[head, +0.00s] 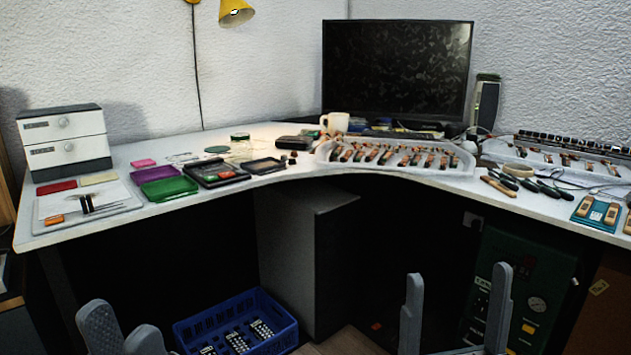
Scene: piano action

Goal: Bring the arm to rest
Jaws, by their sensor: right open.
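My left gripper (119,318) is at the bottom left, low in front of the desk. Its two grey fingertips stand apart with nothing between them, and its base is cut off by the picture's edge. My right gripper (457,275) is at the bottom, right of centre, also below the desk's front edge. It is open and empty, its fingers pointing up with a wide gap. Neither gripper touches the desk or anything on it.
The curved white desk (235,208) holds small trays, a drawer unit (65,140), a monitor (397,72) and a long tray of piano parts (398,157). A blue crate (236,320) stands on the floor beside my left gripper. A green cabinet (520,270) stands behind my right gripper.

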